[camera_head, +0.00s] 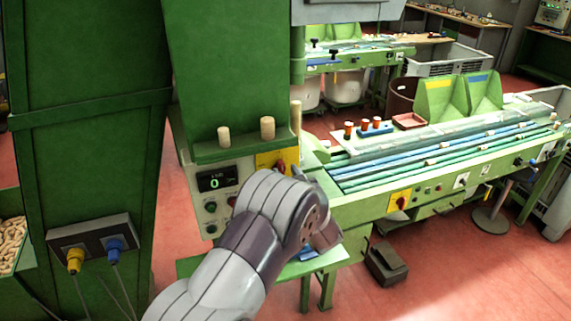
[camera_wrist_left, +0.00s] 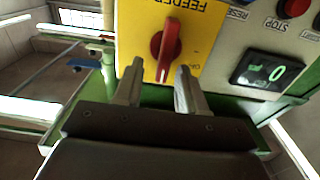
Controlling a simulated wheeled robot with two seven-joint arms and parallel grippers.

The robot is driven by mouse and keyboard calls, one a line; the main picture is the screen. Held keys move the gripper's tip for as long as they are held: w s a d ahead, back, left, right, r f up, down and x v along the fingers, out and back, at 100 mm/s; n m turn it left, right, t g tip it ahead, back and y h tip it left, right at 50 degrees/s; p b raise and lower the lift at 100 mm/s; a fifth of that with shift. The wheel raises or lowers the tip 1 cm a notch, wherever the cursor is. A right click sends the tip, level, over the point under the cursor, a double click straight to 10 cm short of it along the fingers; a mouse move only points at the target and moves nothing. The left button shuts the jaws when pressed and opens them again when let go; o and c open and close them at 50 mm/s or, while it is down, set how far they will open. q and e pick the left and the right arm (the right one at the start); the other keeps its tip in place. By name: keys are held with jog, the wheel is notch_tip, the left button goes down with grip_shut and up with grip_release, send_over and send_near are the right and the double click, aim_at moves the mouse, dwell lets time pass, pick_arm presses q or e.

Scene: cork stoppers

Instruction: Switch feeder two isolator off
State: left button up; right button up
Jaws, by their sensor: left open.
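A red rotary isolator handle (camera_wrist_left: 168,48) sits on a yellow plate (camera_wrist_left: 205,40) marked FEEDER, upside down in the left wrist view. The feeder's number is not visible there. The handle stands nearly upright in that view, with small lettering to its right. In the head view the handle (camera_head: 282,167) and yellow plate (camera_head: 265,160) show just beyond my left wrist. My left gripper (camera_wrist_left: 158,72) is open, with its fingertips either side of the handle's lower end; I cannot tell whether they touch it. My arm hides the fingers in the head view. My right gripper is not in view.
The grey panel (camera_wrist_left: 235,45) beside the plate has a display reading 0 (camera_wrist_left: 268,72) and a red STOP button (camera_wrist_left: 293,7). Cork-like pegs (camera_head: 267,128) stand on the ledge above. A second red switch on yellow (camera_head: 399,201) is on the conveyor bench (camera_head: 440,190) to the right.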

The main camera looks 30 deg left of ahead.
pick_arm(q)
jog(key=shift+w+a, duration=0.25)
jog(key=shift+a, duration=0.7)
jog(key=shift+w+d, duration=0.2)
jog(key=shift+d, duration=0.05)
jog(key=c, duration=0.7)
jog(key=shift+s+a, duration=0.1)
grip_shut()
